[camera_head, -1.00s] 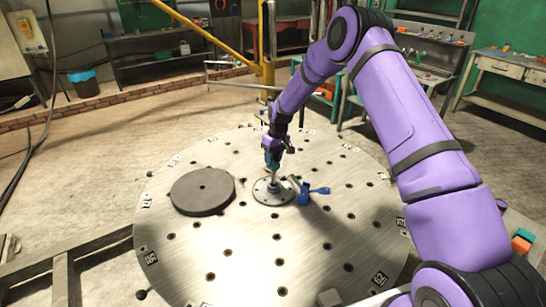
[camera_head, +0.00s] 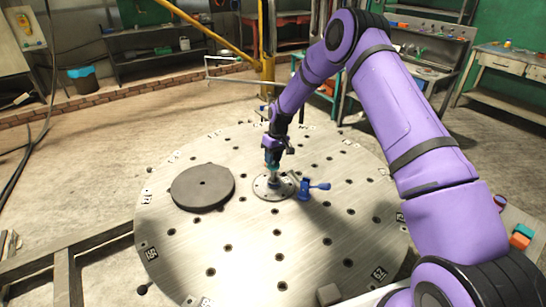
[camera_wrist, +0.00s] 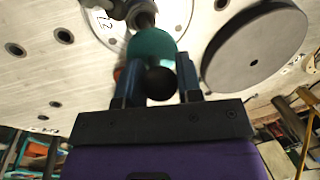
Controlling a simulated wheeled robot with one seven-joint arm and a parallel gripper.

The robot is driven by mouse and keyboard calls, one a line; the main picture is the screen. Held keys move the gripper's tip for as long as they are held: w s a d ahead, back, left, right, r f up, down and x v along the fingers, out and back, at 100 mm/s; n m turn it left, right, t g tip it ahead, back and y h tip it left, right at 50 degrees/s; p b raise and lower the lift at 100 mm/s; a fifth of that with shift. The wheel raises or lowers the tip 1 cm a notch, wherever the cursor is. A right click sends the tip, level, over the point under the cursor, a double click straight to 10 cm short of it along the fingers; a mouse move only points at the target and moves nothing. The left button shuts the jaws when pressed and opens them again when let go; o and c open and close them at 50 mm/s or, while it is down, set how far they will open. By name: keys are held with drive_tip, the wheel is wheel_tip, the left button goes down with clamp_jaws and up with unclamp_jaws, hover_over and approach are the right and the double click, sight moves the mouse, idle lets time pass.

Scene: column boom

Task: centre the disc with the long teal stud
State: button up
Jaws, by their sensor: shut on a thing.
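My gripper (camera_wrist: 155,88) is shut on the long teal stud (camera_wrist: 151,44), between its two dark fingers. The stud has a teal body and a dark round end at the fingers. In the head view my gripper (camera_head: 273,150) is low over the steel hub flange (camera_head: 266,194) at the middle of the round table. The stud's far end is over the hub; I cannot tell whether it is seated. The dark grey disc (camera_head: 203,187), with a small centre hole, lies flat on the table left of the hub. The disc (camera_wrist: 253,45) also shows in the wrist view.
A clamp with a blue handle (camera_head: 318,186) stands just right of the hub, close to my gripper. The pale round table (camera_head: 245,245) has many holes and is clear in front. A grey block (camera_head: 328,294) is at its front edge.

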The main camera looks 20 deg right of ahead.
sight(274, 164)
drive_tip(key=shift+f, duration=2.9)
idle(1.8)
drive_tip(key=shift+w+a+f, duration=0.1)
drive_tip(key=shift+w+a, duration=0.05)
drive_tip(key=shift+a, duration=0.05)
idle(3.1)
